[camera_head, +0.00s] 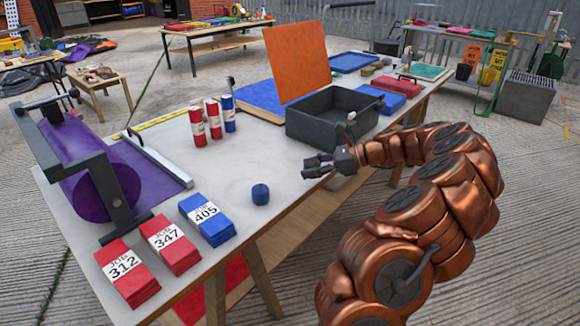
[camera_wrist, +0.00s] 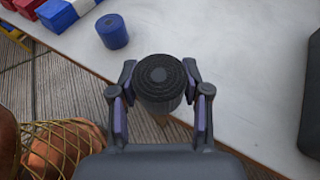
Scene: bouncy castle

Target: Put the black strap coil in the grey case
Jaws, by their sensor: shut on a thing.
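The black strap coil (camera_wrist: 160,78) is a dark ridged roll seen from above between the fingers of my gripper (camera_wrist: 159,104) in the wrist view. My gripper is shut on it, near the table's front edge. In the head view my gripper (camera_head: 319,165) is in front of the grey case, and I cannot clearly make out the coil there. The grey case (camera_head: 308,131) is a dark open-topped box on the table, behind my gripper. Its inside floor is mostly hidden. A dark edge of it shows at the right of the wrist view (camera_wrist: 312,105).
A small blue roll (camera_head: 260,194) stands on the table (camera_head: 235,170), left of my gripper. Red and blue labelled packs (camera_head: 170,246) lie front left. Red and blue cylinders (camera_head: 214,119) stand behind. An orange panel (camera_head: 297,62) rises behind the case. The tabletop's middle is clear.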

